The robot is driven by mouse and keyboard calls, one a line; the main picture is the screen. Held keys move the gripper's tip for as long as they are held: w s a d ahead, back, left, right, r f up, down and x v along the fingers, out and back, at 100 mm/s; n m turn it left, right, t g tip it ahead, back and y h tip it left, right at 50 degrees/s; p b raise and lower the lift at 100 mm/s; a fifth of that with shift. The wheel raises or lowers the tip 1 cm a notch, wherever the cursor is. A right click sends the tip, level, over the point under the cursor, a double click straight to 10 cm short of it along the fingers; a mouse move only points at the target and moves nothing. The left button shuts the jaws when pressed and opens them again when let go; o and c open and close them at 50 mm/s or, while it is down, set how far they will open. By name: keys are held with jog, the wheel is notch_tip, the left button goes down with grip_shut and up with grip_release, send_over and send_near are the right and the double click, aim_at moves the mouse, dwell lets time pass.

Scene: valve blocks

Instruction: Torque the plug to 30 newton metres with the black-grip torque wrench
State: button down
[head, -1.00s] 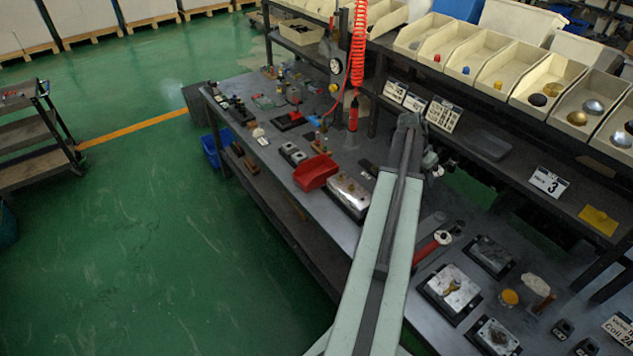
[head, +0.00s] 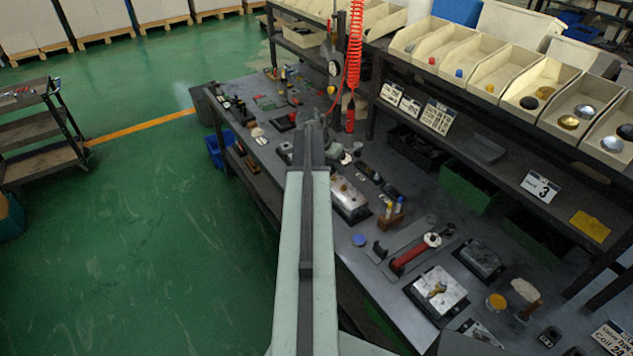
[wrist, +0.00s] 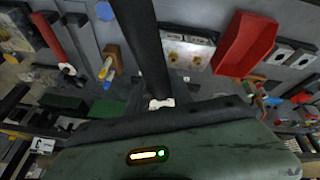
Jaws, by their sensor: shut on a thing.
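In the wrist view my gripper (wrist: 160,92) is shut on a dark bar, which looks like the black-grip torque wrench (wrist: 143,40). The bar runs up out of the picture, and a pale metal part shows near the jaws. The end of my arm is over the bench in the head view. A silver valve block (head: 347,196) lies just right of my arm, and its brass plugs show in the wrist view (wrist: 187,50). Another silver block (head: 438,292) with a brass fitting is nearer. I cannot tell which plug is meant.
A red-grip wrench (head: 410,254) lies in a holder to the right. Near it are a blue cap (head: 360,240) and a wooden block (head: 391,219) with blue and yellow tools. A red bin (wrist: 245,43) shows in the wrist view. A shelf with bins stands behind.

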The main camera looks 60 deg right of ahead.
jog(key=w+a+f+n+b, duration=0.2)
jog(key=w+a+f+b, duration=0.1)
jog(key=w+f+b, duration=0.1)
jog(key=shift+w+f+t+b, duration=0.4)
jog(key=shift+w+f, duration=0.25)
jog(key=shift+f, duration=0.1)
notch_tip(320, 180, down, 5)
jog(key=b, duration=0.4)
jog(key=shift+b, duration=0.35)
jog(key=shift+f+b, duration=1.2)
jog(key=shift+b, duration=0.1)
jog(key=shift+w+d+m+g, duration=0.1)
jog(key=shift+w+m+g, duration=0.3)
jog(key=shift+w+m, duration=0.6)
jog(key=shift+w, duration=0.2)
